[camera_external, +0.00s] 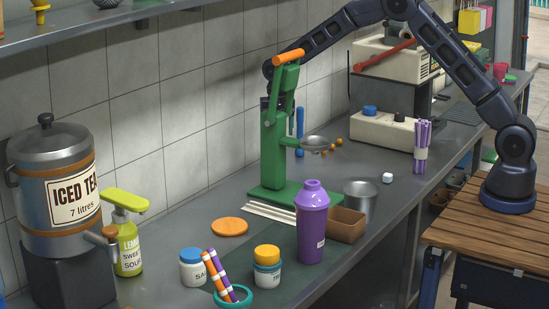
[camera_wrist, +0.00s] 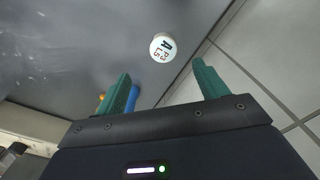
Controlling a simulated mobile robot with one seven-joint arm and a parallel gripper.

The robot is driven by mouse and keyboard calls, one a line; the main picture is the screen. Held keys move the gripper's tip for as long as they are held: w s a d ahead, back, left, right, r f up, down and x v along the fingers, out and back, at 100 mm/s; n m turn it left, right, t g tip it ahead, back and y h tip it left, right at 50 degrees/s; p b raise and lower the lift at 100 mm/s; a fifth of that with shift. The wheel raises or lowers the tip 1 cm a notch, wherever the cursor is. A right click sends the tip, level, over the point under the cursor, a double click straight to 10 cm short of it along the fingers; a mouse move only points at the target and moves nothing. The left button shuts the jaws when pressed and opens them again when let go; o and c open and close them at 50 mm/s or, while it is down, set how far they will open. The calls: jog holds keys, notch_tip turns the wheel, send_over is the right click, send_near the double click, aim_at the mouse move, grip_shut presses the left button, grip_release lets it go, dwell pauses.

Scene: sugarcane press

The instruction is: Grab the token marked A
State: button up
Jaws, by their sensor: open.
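My gripper (camera_wrist: 161,70) is open and empty. Its two green fingers are spread apart, and the token shows beyond the fingertips, between their lines and not touching them. I cannot make out the token in that view.
A blue upright piece (camera_external: 300,122) and small orange balls (camera_external: 339,141) are near the press. A purple shaker (camera_external: 312,222), metal cup (camera_external: 360,199) and brown box (camera_external: 346,225) stand in front. The tiled wall is close behind.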

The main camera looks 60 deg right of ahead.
notch_tip(320, 180, down, 6)
jog(key=shift+w+f, duration=0.15)
jog(key=shift+f, duration=0.1)
jog(key=shift+w+d+f, duration=0.1)
jog(key=shift+w+f, duration=0.05)
jog(key=shift+f, duration=1.1)
jog(key=shift+w+f, duration=0.1)
jog(key=shift+f, duration=1.15)
jog(key=c, duration=1.1)
jog(key=shift+o, duration=0.2)
jog(key=shift+r, duration=0.15)
